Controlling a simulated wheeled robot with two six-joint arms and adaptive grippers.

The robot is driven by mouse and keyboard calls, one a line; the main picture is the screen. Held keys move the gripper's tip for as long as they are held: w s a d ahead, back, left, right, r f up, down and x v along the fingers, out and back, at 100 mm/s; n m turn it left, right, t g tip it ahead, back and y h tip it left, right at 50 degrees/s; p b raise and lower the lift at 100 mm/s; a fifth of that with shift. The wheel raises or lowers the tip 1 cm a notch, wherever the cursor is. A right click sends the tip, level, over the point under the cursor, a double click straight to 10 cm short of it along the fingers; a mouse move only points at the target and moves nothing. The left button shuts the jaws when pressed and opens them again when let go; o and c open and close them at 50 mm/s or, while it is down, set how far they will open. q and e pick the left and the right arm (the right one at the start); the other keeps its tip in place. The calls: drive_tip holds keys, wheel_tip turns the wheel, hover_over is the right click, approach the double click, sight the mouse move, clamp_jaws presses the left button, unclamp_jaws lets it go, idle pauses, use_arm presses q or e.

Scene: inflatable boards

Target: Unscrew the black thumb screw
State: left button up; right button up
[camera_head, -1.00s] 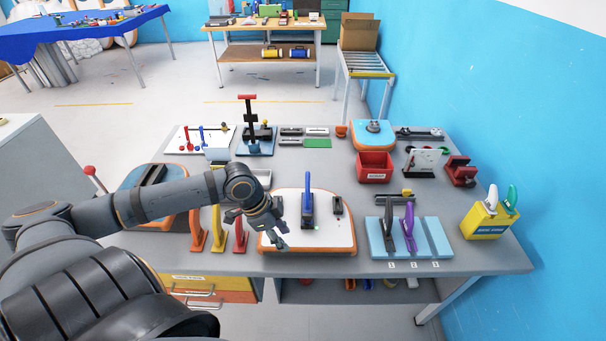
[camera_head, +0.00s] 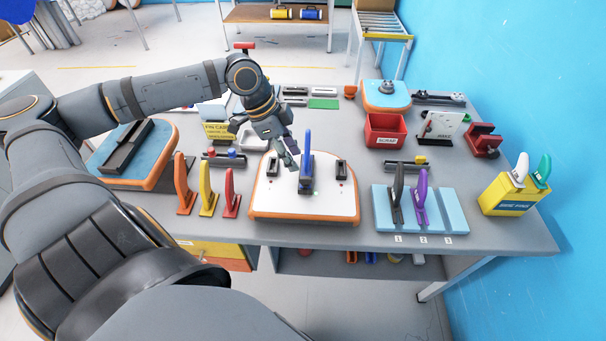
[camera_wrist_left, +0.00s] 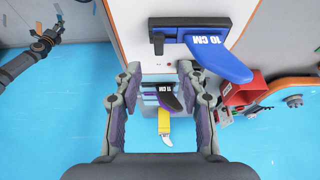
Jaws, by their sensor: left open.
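I cannot single out a black thumb screw. The white board with an orange rim (camera_head: 262,205) lies on the table and carries an upright blue fin (camera_head: 307,145) in a black base, with small black fittings (camera_head: 272,168) (camera_head: 341,170) on either side. My left gripper (camera_head: 288,158) hangs at the back of the board, just left of the fin. In the left wrist view its fingers (camera_wrist_left: 160,72) are wide apart and empty, with the blue fin (camera_wrist_left: 215,62) beyond them. A dark arm end at the upper left (camera_wrist_left: 42,45) looks like my right gripper; its jaws are unclear.
Orange, yellow and red fins (camera_head: 207,190) stand left of the board. Right of it, a light-blue base (camera_head: 450,210) holds black and purple fins. A red scrap bin (camera_head: 384,131) and a yellow fin box (camera_head: 507,194) stand farther right. The table's front strip is clear.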

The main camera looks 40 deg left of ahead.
sight(305, 177)
use_arm(q)
drive_tip(key=shift+x, duration=3.95)
use_arm(e)
drive_tip(key=shift+s+d+f, duration=0.15)
drive_tip(key=shift+s+f, duration=0.15)
drive_tip(key=shift+f, duration=0.3)
use_arm(q)
drive_tip(key=shift+s, duration=0.1)
clamp_jaws()
drive_tip(key=c, duration=0.8)
unclamp_jaws()
clamp_jaws()
drive_tip(key=shift+p, duration=0.35)
use_arm(e)
drive_tip(key=shift+r, duration=0.15)
